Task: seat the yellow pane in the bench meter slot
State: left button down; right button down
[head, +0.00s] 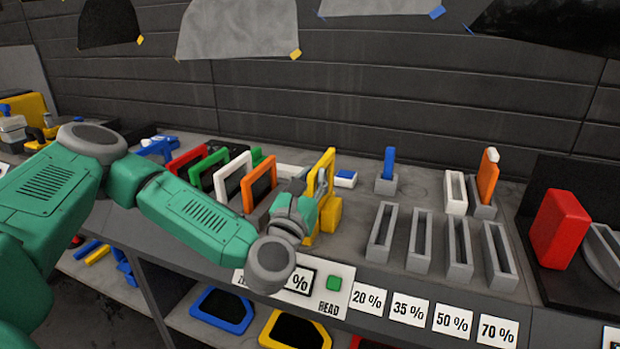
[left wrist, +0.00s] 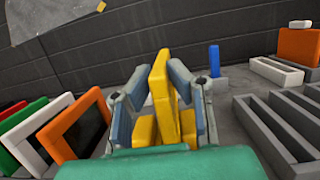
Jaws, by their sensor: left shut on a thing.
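The yellow pane (head: 324,168) stands upright, roughly edge-on, in my left gripper (head: 316,188). The left wrist view shows the pane (left wrist: 159,80) between the two grey-blue fingers, which are shut on it. The bench meter has yellow blocks (head: 331,214) by the pane, a percent display (head: 300,281) and a green READ button (head: 334,283). In the left wrist view, yellow blocks (left wrist: 145,131) sit low on both sides of the pane. The pane's lower edge and the slot are hidden, so I cannot tell how deep it sits. My right gripper is not in view.
Red, green, white and orange framed panes (head: 258,190) stand close left of my gripper. Right of it are a blue piece in a grey block (head: 386,184), several empty grey slots (head: 420,240), an orange pane (head: 487,180) and a red block (head: 560,228).

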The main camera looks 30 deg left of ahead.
pick_arm(q)
jog(key=shift+d+r, duration=0.1)
jog(key=shift+d, duration=0.05)
jog(key=shift+a+b, duration=0.3)
jog(key=shift+a, duration=0.75)
jog(key=shift+a, duration=0.1)
jog(key=shift+b, duration=0.3)
jog(key=shift+f+b, duration=2.35)
jog(key=shift+b, duration=0.05)
jog(key=c, duration=1.4)
grip_release()
jog(key=shift+r, duration=0.1)
